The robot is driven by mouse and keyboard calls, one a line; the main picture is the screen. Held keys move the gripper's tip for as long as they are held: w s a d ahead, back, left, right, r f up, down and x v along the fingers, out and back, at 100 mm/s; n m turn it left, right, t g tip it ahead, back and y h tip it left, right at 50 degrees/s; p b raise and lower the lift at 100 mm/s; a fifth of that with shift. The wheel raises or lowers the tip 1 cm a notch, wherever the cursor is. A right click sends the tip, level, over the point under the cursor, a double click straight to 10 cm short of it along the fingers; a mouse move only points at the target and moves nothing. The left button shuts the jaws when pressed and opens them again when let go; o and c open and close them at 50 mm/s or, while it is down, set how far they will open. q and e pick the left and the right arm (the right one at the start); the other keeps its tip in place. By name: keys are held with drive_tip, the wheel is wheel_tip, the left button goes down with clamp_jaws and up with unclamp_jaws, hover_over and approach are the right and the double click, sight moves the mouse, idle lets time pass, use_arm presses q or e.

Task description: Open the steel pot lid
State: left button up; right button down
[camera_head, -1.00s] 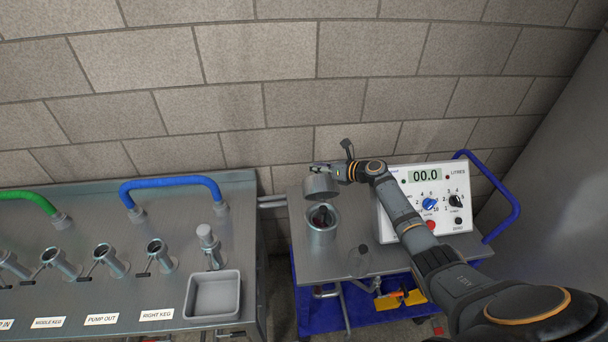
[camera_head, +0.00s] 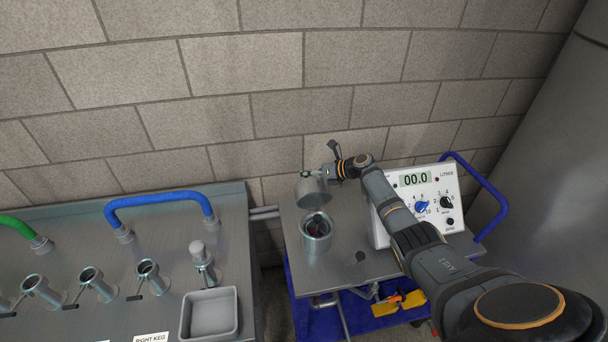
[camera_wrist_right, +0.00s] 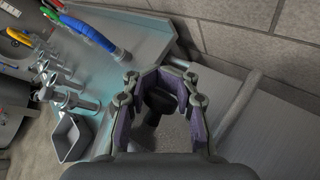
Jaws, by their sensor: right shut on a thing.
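The steel pot (camera_head: 316,239) stands on the steel top of the trolley, its mouth uncovered. Something dark and reddish shows inside it, too small to make out. The steel lid (camera_head: 311,191) hangs in the air above and behind the pot's mouth, apart from it. My right gripper (camera_head: 317,174) is shut on the lid at its top. In the right wrist view the gripper (camera_wrist_right: 160,92) has its fingers around the lid's dark knob (camera_wrist_right: 157,101), with the grey lid surface below. My left gripper is not in view.
A white control box (camera_head: 421,205) reading 00.0 stands right of the pot, under my right arm. A blue trolley handle (camera_head: 492,190) rises behind it. At left is a steel bench with taps, a blue hose (camera_head: 160,198) and a grey basin (camera_head: 210,314). A brick wall is close behind.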

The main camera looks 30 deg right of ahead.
drive_tip(key=shift+d+f+m+g, duration=0.15)
drive_tip(key=shift+d+f+g, duration=0.05)
drive_tip(key=shift+f, duration=0.35)
drive_tip(key=shift+d+f+m+g, duration=0.15)
drive_tip(key=shift+d+f+g, duration=0.05)
drive_tip(key=shift+f, duration=0.3)
idle(0.4)
drive_tip(key=c, duration=1.4)
unclamp_jaws()
drive_tip(key=shift+d, duration=0.1)
drive_tip(key=o, duration=0.4)
drive_tip(key=shift+s+d, duration=0.1)
drive_tip(key=shift+d, duration=0.1)
drive_tip(key=s+d+r+p, duration=0.1)
drive_tip(key=d+r+p, duration=0.1)
drive_tip(key=p, duration=0.1)
drive_tip(key=s+d+r+p, duration=0.2)
drive_tip(key=d+r+p, duration=0.1)
drive_tip(key=s+d+r+p, duration=0.1)
drive_tip(key=d+r+p, duration=0.1)
drive_tip(key=r+p, duration=0.1)
drive_tip(key=shift+s+d+r, duration=0.2)
drive_tip(key=shift+s+r, duration=0.05)
